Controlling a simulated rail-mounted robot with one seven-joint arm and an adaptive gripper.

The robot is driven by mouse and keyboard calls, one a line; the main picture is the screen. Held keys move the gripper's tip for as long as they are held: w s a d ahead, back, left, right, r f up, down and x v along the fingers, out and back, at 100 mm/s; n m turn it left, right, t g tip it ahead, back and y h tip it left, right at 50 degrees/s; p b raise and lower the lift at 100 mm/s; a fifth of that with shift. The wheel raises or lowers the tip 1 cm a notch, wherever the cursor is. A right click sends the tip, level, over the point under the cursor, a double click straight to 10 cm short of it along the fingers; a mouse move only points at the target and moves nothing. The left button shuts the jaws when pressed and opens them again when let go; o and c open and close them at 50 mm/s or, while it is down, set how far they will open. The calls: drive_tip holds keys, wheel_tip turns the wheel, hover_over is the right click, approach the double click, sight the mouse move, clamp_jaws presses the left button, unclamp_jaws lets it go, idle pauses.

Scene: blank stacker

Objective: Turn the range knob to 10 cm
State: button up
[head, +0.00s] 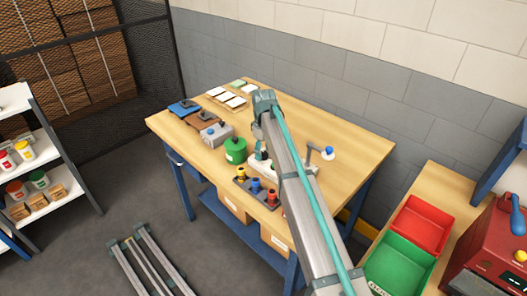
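No range knob or scale marking can be made out in the head view. A grey box (216,134) with a small blue top part stands on the wooden workbench (350,140). A dark red machine (487,250) at the right edge has a blue handle (517,222) and a yellow round part (520,256), and is cut off by the frame. My arm crosses the middle of the view over the bench. I cannot make out my gripper's fingers; the arm hides what lies behind it.
A green round container (235,150) and a dark tray (243,181) with coloured pieces stand near my arm. A red bin (420,225) and a green bin (400,262) sit at right. White shelves (45,150) stand at left. The bench's right part is mostly clear.

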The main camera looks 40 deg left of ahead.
sight(263, 153)
wheel_tip(263, 153, up, 12)
idle(0.8)
idle(0.3)
